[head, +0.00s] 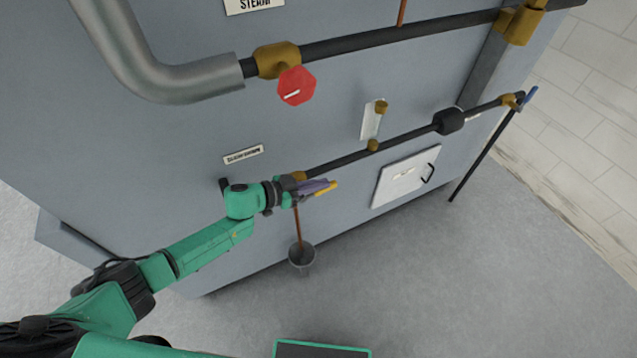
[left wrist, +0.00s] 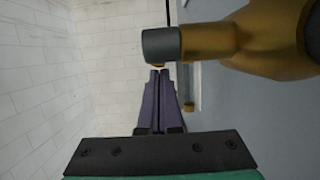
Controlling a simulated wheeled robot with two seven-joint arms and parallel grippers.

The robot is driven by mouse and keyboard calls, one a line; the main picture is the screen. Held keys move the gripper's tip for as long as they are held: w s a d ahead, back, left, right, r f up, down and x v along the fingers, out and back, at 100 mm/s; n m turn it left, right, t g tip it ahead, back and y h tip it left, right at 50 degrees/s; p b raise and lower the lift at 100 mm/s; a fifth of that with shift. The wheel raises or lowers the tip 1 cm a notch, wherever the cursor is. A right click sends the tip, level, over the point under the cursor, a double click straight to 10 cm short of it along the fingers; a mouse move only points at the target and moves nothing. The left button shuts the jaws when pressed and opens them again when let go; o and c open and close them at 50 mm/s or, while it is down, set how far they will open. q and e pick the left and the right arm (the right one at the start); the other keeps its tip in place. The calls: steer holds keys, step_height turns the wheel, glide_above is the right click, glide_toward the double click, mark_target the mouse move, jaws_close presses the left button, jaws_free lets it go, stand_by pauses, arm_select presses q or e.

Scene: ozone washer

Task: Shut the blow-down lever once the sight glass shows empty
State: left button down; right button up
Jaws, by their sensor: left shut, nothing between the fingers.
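My left gripper (head: 326,187) has its purple fingers pressed together in front of the grey panel, beside the brass fitting (head: 299,176) at the left end of the lower black pipe. In the left wrist view the shut, empty fingers (left wrist: 160,78) point toward a brass fitting (left wrist: 265,40) with a grey end. A dark piece (head: 223,187) below the blow-down label (head: 243,154) is partly behind my wrist; I cannot tell if it is the lever. The sight glass (head: 370,122) is a pale upright strip with a brass top; its level is too small to read. My right gripper is out of view.
A red knob (head: 296,86) sits below the upper pipe. A copper tube (head: 298,226) runs down into a grey bucket (head: 302,257) on the floor. A white hatch (head: 405,177) and a blue-handled valve (head: 530,95) are to the right. The floor at right is clear.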

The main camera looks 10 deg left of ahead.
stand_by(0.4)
arm_select(q)
steer(key=r+p, duration=0.3)
steer(key=p, duration=0.1)
steer(key=r+p, duration=0.2)
steer(key=shift+s+a+r, duration=0.1)
steer(key=shift+a+r, duration=0.2)
steer(key=shift+s+a+f+b, duration=0.15)
steer(key=shift+s+a+b, duration=0.4)
steer(key=shift+a+b, duration=0.2)
steer(key=s+a+r+b, duration=0.1)
steer(key=s+a+r, duration=0.2)
steer(key=a+r, duration=0.1)
steer(key=shift+s+a+r, duration=0.15)
steer(key=shift+a+r, duration=0.2)
steer(key=shift+a, duration=0.15)
